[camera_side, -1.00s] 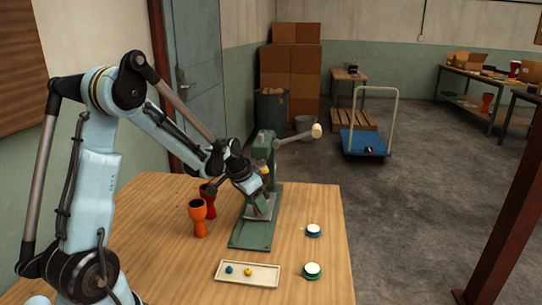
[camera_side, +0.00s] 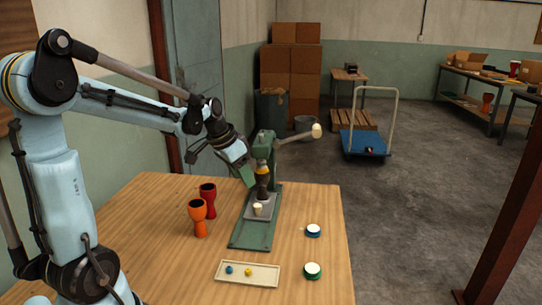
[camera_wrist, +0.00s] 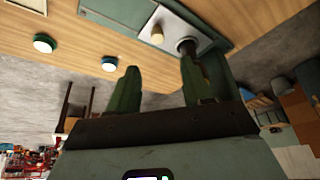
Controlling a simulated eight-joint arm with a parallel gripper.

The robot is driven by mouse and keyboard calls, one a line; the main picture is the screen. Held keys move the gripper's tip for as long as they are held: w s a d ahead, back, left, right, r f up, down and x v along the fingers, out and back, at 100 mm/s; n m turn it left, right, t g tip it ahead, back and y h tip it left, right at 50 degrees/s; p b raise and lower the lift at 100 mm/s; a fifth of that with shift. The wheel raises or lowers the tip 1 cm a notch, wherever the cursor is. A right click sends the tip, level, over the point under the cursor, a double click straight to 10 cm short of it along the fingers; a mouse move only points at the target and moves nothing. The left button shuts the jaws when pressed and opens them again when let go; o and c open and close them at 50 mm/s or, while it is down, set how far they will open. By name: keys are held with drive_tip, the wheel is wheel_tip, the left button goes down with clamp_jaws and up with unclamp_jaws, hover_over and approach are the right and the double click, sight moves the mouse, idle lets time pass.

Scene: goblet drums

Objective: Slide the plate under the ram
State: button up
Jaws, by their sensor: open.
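The grey plate (camera_side: 250,214) lies flat on the green base of the press (camera_side: 251,236), with a short cream knob (camera_side: 257,209) standing on it. The plate also shows in the wrist view (camera_wrist: 172,20), with its knob (camera_wrist: 157,35). The dark ram (camera_side: 262,182) hangs over the back part of the plate; I cannot tell the gap between them. It also shows in the wrist view (camera_wrist: 187,46). My gripper (camera_side: 246,177) is open and empty, above the plate and beside the ram on its left. Its two green fingers (camera_wrist: 158,76) stand apart in the wrist view.
An orange drum shell (camera_side: 199,218) and a red one (camera_side: 208,198) stand left of the press. A cream tray (camera_side: 236,280) with a blue and a yellow piece lies in front. A blue disc (camera_side: 313,231) and a green disc (camera_side: 312,272) lie at right. The press lever (camera_side: 299,136) sticks out right.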

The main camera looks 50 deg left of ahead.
drive_tip(key=shift+s+r, duration=0.2)
drive_tip(key=shift+r, duration=0.3)
drive_tip(key=shift+r, duration=0.1)
drive_tip(key=shift+r, duration=2.9)
drive_tip(key=s+d+f+t, duration=0.1)
drive_tip(key=s+d+f, duration=0.2)
drive_tip(key=d, duration=0.6)
drive_tip(key=s+d+f+t, duration=0.1)
drive_tip(key=s+d+f, duration=0.2)
drive_tip(key=d, duration=0.6)
drive_tip(key=shift+s+f+t, duration=0.3)
drive_tip(key=shift+s, duration=0.65)
